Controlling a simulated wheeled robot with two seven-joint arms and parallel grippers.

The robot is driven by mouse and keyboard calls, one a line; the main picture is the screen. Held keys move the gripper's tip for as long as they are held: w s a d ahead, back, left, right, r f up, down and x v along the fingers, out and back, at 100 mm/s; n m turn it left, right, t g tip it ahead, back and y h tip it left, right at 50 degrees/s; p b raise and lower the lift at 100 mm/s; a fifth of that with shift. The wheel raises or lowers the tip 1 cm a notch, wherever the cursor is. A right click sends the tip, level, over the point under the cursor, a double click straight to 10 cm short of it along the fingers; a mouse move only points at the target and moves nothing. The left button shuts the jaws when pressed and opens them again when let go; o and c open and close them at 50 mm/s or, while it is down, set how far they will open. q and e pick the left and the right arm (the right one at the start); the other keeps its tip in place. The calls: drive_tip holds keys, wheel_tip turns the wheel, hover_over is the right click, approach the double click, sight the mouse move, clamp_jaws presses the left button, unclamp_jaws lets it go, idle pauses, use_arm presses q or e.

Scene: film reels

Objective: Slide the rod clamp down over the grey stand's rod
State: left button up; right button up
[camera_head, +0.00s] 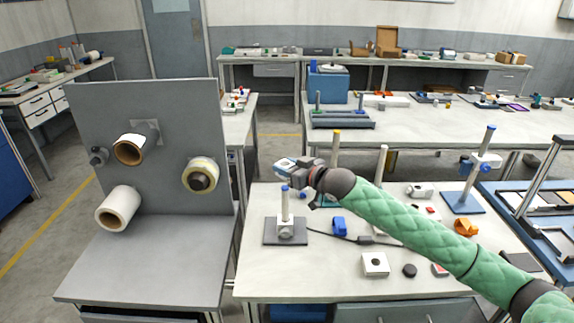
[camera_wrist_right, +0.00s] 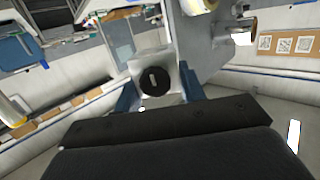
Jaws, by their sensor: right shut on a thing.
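The grey stand (camera_head: 271,238) is a flat dark grey base near the left edge of the middle table. Its upright pale rod (camera_head: 285,207) has a blue tip, and a light grey block with a round front sits around its foot. My right gripper (camera_head: 287,166) is shut on the rod clamp, a pale block. In the right wrist view the clamp (camera_wrist_right: 168,64) has a round dark knob facing the camera, between two blue fingers. In the head view the clamp is above the rod's tip, apart from it; the fingers partly hide it. My left gripper is not in view.
Behind stand a yellow-tipped rod (camera_head: 336,147) and a pale rod (camera_head: 382,165). A blue-based stand (camera_head: 463,203) is at right. A blue clip (camera_head: 339,226), a cable and a white box (camera_head: 375,265) lie nearby. A grey panel with rolls (camera_head: 155,180) rises at left.

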drive_tip(key=shift+f+b, duration=0.45)
drive_tip(key=shift+f, duration=1.25)
drive_tip(key=shift+f, duration=0.15)
drive_tip(key=b, duration=0.1)
hover_over(287, 213)
drive_tip(key=shift+w+f, duration=0.15)
drive_tip(key=shift+f, duration=1.05)
drive_tip(key=shift+w+f, duration=0.1)
drive_tip(key=shift+f, duration=1.05)
drive_tip(key=shift+f, duration=0.1)
drive_tip(key=shift+f+b, duration=0.95)
drive_tip(key=shift+f, duration=1.45)
drive_tip(key=shift+f, duration=0.1)
drive_tip(key=shift+f+b, duration=0.85)
drive_tip(key=shift+f, duration=1.55)
